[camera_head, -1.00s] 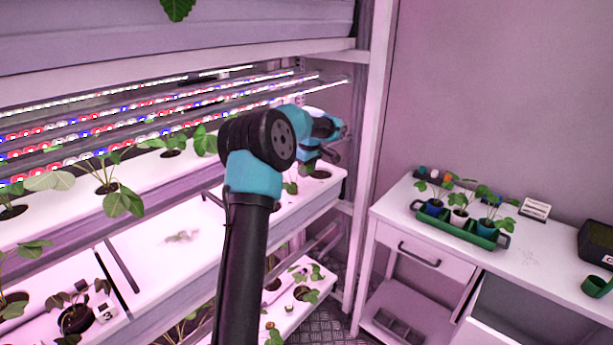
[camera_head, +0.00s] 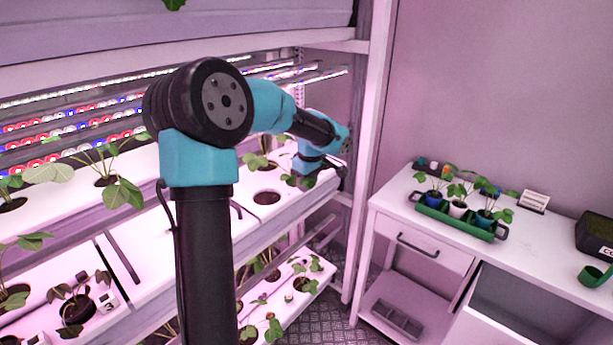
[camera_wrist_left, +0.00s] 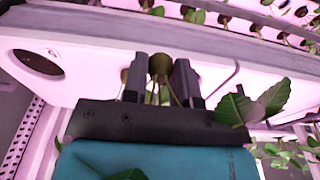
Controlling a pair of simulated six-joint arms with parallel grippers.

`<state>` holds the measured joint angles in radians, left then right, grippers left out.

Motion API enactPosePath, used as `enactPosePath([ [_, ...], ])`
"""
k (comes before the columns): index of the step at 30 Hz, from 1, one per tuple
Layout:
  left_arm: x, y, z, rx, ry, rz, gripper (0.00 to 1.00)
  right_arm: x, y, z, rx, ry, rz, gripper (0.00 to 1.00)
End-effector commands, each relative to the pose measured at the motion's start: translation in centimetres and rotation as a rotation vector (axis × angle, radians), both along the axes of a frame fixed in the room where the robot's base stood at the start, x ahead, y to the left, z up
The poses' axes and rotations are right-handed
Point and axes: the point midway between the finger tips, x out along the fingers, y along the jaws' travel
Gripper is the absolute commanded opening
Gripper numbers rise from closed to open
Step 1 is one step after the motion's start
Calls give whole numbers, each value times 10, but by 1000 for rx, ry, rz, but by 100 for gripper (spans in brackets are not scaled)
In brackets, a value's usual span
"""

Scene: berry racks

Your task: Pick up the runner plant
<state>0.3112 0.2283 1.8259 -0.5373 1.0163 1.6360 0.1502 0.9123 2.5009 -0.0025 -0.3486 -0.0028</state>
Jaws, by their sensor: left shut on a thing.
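My left gripper (camera_head: 335,172) is at the right end of the upper white shelf, low over its front edge. In the left wrist view its two dark fingers (camera_wrist_left: 160,80) are closed around a small olive-brown piece with thin green stems, which I take as the runner plant (camera_wrist_left: 160,64). Green leaves (camera_wrist_left: 258,106) show to the right of the fingers there. In the head view, some leaves (camera_head: 300,181) show just under the wrist. The fingers hide part of what they hold. My right gripper is not in view.
An empty round hole (camera_head: 267,198) is in the upper shelf, left of the gripper. Another plant (camera_head: 257,161) stands behind it. A lower shelf (camera_head: 290,310) holds more plants. At right, a white table (camera_head: 545,235) carries a green tray (camera_head: 465,226) with potted plants.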

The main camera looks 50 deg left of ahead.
Motion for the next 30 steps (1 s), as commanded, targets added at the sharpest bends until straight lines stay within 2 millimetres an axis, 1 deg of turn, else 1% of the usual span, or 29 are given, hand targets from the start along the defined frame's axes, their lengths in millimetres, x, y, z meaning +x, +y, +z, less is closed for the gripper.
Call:
enactPosePath([
  [4, -5, -6, 1, 0, -1, 0, 13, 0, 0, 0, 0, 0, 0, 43],
  [18, -6, -7, 1, 0, 0, 0, 13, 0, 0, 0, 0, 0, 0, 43],
  [19, -6, -6, 1, 0, 0, 0, 24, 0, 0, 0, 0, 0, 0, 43],
  [25, -6, -6, 1, 0, 0, 0, 5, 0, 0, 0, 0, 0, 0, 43],
  [30, -2, -8, -4, -1, 1, -16, 5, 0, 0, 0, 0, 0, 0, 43],
])
